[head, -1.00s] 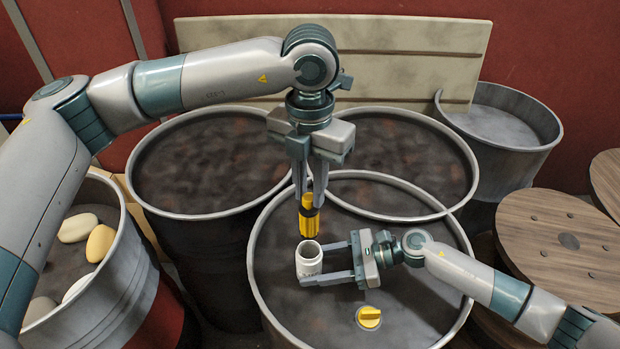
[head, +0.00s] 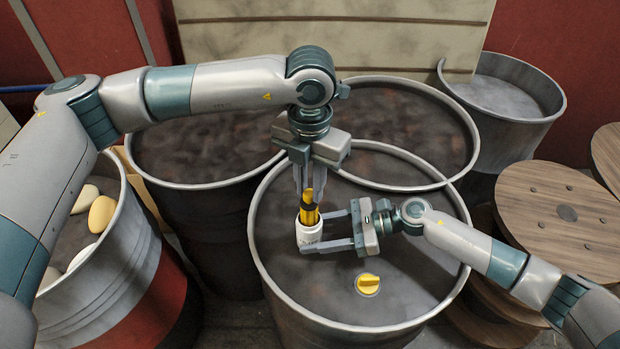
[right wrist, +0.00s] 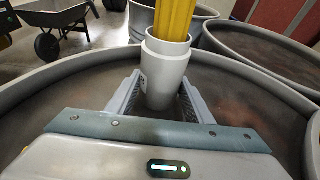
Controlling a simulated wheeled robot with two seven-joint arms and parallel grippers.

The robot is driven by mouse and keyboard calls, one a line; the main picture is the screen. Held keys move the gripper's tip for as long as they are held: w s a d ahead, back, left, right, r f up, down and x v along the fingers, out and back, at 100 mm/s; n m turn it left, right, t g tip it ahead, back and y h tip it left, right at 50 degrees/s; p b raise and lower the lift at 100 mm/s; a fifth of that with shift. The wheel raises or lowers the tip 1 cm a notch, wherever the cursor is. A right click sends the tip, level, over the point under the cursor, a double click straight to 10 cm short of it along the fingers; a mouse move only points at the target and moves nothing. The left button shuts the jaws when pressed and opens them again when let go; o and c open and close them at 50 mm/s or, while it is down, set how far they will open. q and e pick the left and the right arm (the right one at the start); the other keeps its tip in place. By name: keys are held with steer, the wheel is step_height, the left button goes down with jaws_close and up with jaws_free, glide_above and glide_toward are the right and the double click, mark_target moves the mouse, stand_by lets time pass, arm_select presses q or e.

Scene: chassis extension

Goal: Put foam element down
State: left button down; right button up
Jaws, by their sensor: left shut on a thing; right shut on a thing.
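The foam element (head: 309,212) is yellow with a black band. My left gripper (head: 309,188) is shut on its upper part and holds it upright from above. Its lower end is inside the mouth of a white cylindrical container (head: 309,240), hidden by the rim. In the right wrist view the ribbed yellow element (right wrist: 175,18) rises from the open mouth of the white container (right wrist: 163,80). My right gripper (head: 328,232) is shut on the container from the right, one finger on each side. The container is upright over the front drum's top; I cannot tell if it touches it.
A yellow knobbed cap (head: 368,284) lies on the front drum (head: 420,275). A drum at left (head: 120,275) holds several pale, rounded pieces. Other drums stand behind, and wooden spools (head: 560,215) stand at right. The front drum's right side is clear.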

arm_select(q)
steer(key=c, duration=1.5)
jaws_free()
steer(key=shift+r, duration=3.45)
arm_select(e)
steer(key=o, duration=0.9)
steer(key=shift+c, duration=0.2)
